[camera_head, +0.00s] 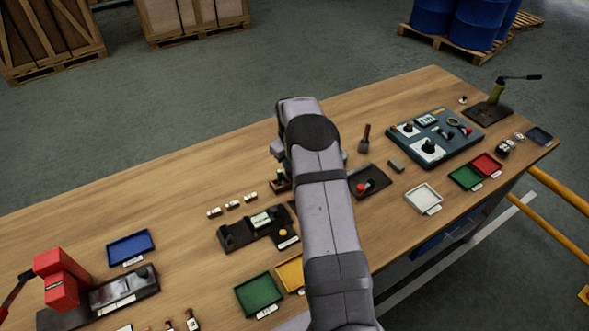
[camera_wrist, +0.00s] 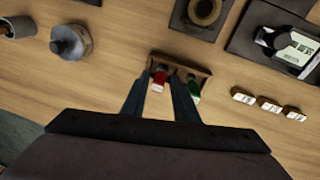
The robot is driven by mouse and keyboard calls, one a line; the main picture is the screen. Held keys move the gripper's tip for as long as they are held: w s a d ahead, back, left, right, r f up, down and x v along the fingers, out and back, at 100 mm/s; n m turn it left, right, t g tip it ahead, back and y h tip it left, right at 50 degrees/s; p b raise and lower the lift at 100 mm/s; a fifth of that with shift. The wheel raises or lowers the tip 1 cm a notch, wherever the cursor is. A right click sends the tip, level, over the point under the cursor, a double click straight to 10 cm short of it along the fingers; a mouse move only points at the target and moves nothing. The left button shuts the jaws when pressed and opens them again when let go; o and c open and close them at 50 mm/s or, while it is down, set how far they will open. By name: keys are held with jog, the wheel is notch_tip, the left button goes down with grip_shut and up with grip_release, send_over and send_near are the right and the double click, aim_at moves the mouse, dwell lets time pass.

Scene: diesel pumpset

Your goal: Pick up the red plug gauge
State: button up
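The red plug gauge (camera_wrist: 159,80) stands in a small brown rack (camera_wrist: 182,65) in the wrist view. A green plug gauge (camera_wrist: 194,88) is in the same rack, just to its right. My gripper (camera_wrist: 161,80) is open, its two dark fingers reaching toward the rack. The red gauge appears between the fingertips, with the right finger between it and the green gauge. I cannot tell how far the tips are above or short of it. In the head view my arm hides the red gauge; part of the rack (camera_head: 280,186) shows left of the arm.
Three small labelled blocks (camera_wrist: 268,103) lie right of the rack. A grey metal cylindrical part (camera_wrist: 72,42) stands to the left. A dark plate with a ring (camera_wrist: 204,12) and a dark fixture (camera_wrist: 285,45) lie beyond. Bare wood surrounds the rack.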

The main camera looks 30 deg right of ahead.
jog(key=shift+f, duration=0.35)
grip_shut()
jog(key=shift+r, duration=0.1)
